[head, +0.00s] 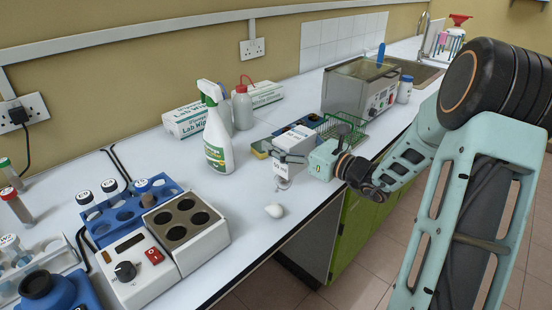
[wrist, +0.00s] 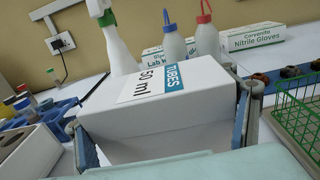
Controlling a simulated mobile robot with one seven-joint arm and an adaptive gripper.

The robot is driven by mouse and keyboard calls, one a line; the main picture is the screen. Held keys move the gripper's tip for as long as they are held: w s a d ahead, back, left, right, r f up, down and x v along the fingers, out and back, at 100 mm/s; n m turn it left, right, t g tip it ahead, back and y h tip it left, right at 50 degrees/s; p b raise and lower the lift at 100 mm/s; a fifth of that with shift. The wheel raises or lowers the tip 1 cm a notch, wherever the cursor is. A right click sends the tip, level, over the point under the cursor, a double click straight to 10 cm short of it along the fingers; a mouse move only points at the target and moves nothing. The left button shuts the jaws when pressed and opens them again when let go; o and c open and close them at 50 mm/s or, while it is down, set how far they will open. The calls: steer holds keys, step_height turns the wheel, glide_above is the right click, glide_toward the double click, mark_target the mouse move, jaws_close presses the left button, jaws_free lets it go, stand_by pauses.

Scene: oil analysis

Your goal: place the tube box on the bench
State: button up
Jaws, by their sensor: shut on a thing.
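The tube box (head: 297,138) is white, and in the wrist view its top (wrist: 185,80) reads "TUBES 50 ml". My gripper (head: 291,158) is shut on it, with one finger on each side; in the wrist view the gripper's fingers (wrist: 165,130) press the left and right sides. The box looks upright over the bench (head: 245,235), near the bench's front part. Whether its underside touches the bench is hidden by the box and my gripper.
A green wire rack (head: 345,133) stands close to the right of the box.

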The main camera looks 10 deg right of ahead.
mark_target(300, 167)
steer(key=shift+w+a+f+b, duration=0.15)
steer(key=shift+a+f, duration=0.15)
steer(key=shift+f, duration=0.6)
steer(key=shift+w+a+f+b, duration=0.2)
steer(key=shift+a+f, duration=0.15)
steer(key=shift+f, duration=0.55)
steer(key=shift+w+a+f+b, duration=0.15)
steer(key=shift+a+f, duration=0.15)
steer(key=shift+f, duration=0.6)
steer(key=shift+f, duration=0.1)
steer(key=shift+f, duration=0.15)
steer(key=o, duration=1.8)
steer(key=shift+s+d+r, duration=0.1)
steer(key=shift+r, duration=0.15)
steer(key=v, duration=1.1)
steer(key=shift+s+d+p, duration=0.25)
steer(key=shift+s+p, duration=0.05)
steer(key=shift+p, duration=0.05)
